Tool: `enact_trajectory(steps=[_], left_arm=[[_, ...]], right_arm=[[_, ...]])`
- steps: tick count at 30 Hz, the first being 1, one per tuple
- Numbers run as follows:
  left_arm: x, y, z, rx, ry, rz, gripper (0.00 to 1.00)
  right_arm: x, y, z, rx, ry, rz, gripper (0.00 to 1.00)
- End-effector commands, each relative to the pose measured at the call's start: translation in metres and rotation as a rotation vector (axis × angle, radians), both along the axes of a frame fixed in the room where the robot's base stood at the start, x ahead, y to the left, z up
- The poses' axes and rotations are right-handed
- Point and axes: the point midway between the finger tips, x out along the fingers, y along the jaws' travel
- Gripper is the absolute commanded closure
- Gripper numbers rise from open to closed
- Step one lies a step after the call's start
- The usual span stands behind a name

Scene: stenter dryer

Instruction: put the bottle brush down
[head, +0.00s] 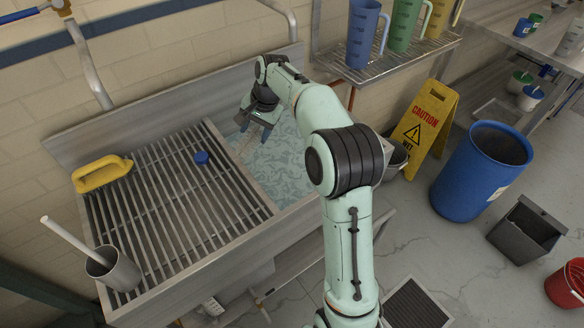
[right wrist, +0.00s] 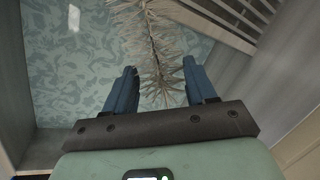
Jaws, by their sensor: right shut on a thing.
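My right gripper (head: 255,129) is over the sink basin (head: 284,160), beside the slatted drainboard (head: 172,212). In the right wrist view, the bottle brush (right wrist: 153,48), with pale, spiky bristles, runs between the blue fingers of this gripper (right wrist: 160,75). The gripper is shut on the brush. The brush lies above or against the patterned blue-green basin floor (right wrist: 70,60); I cannot tell whether it touches it. In the head view the brush is too small to make out clearly. My left gripper is not in view.
A shelf with jugs (head: 364,35) hangs behind right. A caution sign (head: 424,125) and blue barrel (head: 480,172) stand right.

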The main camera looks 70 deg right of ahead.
Motion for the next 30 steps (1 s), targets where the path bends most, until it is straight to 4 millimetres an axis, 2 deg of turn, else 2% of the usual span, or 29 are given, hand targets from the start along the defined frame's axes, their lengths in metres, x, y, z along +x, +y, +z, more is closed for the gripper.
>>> enact_trajectory(steps=[1, 3, 9, 11, 14, 24, 30], left_arm=[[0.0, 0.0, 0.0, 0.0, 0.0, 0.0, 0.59], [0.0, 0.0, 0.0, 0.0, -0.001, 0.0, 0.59], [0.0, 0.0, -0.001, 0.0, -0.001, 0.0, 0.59], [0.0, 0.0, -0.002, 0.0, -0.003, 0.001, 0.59], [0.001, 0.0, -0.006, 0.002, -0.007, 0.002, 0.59], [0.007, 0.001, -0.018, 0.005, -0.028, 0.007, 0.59], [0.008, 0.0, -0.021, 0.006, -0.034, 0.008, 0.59]], right_arm=[[-0.015, -0.016, -0.006, -0.002, 0.003, -0.063, 0.75], [-0.029, -0.031, -0.011, -0.002, 0.001, -0.127, 0.75], [-0.052, -0.052, -0.021, 0.0, 0.0, -0.219, 0.75], [-0.054, -0.053, -0.029, 0.001, 0.001, -0.225, 0.75], [-0.055, -0.053, -0.05, 0.004, 0.003, -0.229, 0.75], [-0.054, -0.053, -0.141, 0.004, 0.004, -0.226, 0.75], [-0.053, -0.053, -0.172, 0.001, 0.001, -0.225, 0.75]])
